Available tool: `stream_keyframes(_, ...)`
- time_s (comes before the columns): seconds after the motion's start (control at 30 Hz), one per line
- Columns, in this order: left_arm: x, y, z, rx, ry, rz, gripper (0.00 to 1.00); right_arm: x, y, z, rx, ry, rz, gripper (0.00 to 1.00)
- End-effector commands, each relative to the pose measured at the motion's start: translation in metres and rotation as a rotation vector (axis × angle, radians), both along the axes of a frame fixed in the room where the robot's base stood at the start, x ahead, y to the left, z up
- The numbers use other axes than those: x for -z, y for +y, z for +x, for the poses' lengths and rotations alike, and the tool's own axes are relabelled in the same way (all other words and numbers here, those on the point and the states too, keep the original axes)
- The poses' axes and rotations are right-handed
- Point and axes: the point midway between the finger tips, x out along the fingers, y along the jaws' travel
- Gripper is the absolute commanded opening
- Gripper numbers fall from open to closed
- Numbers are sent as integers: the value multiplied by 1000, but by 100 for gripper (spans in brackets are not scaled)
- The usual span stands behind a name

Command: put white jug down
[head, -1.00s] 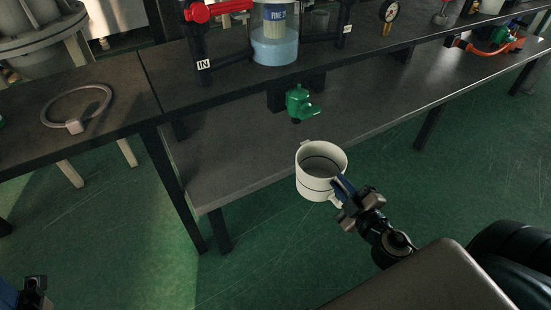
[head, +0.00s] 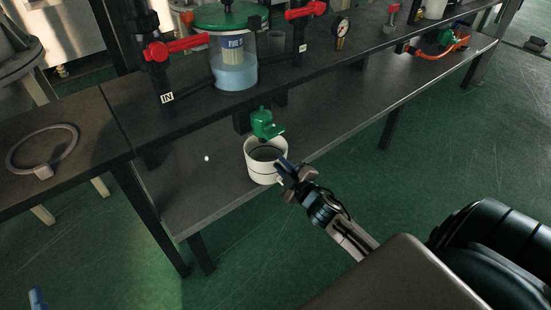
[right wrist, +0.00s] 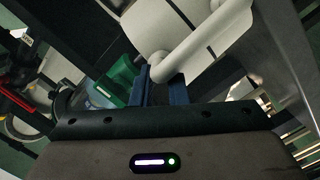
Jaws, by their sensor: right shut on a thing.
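The white jug (head: 258,172) has a dark line around it and looks upright and open at the top. It is at the front part of the lower shelf (head: 200,200), just below the green tap (head: 264,124). I cannot tell whether its base touches the shelf. My right gripper (head: 284,172) is shut on the jug's handle, on its right side. In the right wrist view the jug (right wrist: 178,24) and its handle (right wrist: 205,42) lie at the blue fingers (right wrist: 160,84). Only a blue tip of my left gripper (head: 38,299) shows at the bottom left.
The upper bench above the shelf carries a clear filter housing (head: 234,72) with a green lid, red-handled valves (head: 178,47) and a gauge (head: 341,27). A grey ring (head: 42,172) lies on the left bench.

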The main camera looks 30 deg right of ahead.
Motion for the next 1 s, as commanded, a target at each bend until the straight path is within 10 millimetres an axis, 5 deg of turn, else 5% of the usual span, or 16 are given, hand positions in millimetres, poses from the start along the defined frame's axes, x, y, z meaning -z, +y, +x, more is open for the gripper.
stream_keyframes(0.47,61,-3,-8,15,337,-21,52,-3,-1,43,0,-4,2,0)
stream_keyframes(0.73,26,-1,0,5,134,-9,52,13,-1,41,-2,-3,0,0)
stream_keyframes(1.0,18,-1,0,3,99,-6,52,14,-1,41,-2,-3,0,0)
